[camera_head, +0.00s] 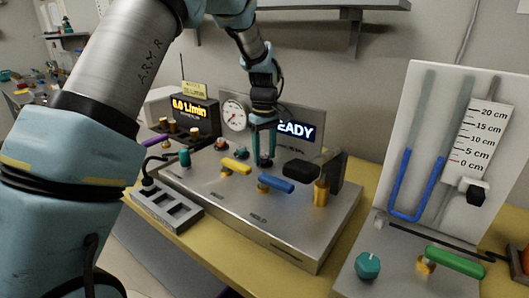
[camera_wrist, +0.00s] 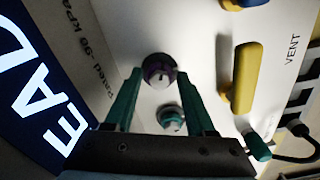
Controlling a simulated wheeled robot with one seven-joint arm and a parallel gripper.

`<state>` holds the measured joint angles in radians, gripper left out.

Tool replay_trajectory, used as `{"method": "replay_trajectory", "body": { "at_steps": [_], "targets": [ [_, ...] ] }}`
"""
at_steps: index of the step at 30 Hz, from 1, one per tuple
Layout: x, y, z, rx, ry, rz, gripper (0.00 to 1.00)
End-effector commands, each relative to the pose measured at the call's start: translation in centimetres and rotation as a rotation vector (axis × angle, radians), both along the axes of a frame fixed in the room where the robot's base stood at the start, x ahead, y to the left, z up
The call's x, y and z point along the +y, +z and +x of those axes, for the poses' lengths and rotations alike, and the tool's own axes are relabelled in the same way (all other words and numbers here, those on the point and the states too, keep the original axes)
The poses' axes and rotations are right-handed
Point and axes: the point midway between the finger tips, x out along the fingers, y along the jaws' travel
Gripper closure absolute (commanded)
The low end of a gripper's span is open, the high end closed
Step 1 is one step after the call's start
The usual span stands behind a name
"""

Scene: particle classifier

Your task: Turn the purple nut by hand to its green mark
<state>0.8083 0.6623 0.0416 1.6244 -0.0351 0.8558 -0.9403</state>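The purple nut (camera_wrist: 160,70) is a small round dark knob on the panel top, with a pale highlight on its face. In the head view the nut (camera_head: 265,162) shows just below my fingertips. My gripper (camera_head: 264,150) points down over the panel. In the wrist view my gripper (camera_wrist: 160,72) has its two teal fingers apart, one on each side of the nut, with a narrow gap seeming to show at each side. I cannot tell how deep the tips reach around it. I cannot make out the green mark.
A teal knob (camera_wrist: 170,118) sits close by between my fingers' bases. Yellow (camera_head: 235,166) and blue (camera_head: 276,184) handles stand in front on the panel. A black-handled brass valve (camera_head: 321,192) is to the right. A dial gauge (camera_head: 233,115) and lit display (camera_head: 297,131) stand behind.

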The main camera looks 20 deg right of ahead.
Motion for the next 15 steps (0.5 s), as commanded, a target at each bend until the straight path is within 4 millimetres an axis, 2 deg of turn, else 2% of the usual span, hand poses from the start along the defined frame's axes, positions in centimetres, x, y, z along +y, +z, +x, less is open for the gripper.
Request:
{"method": "replay_trajectory", "body": {
  "at_steps": [1,12,14,15],
  "targets": [
    [-0.01,0.02,0.00,0.000,0.000,0.000,0.51],
    [0.00,0.03,0.01,0.000,0.000,0.000,0.93],
    [0.00,0.04,0.01,0.000,0.000,0.000,1.00],
    [0.01,0.04,0.01,0.000,0.000,0.000,1.00]
  ]
}}
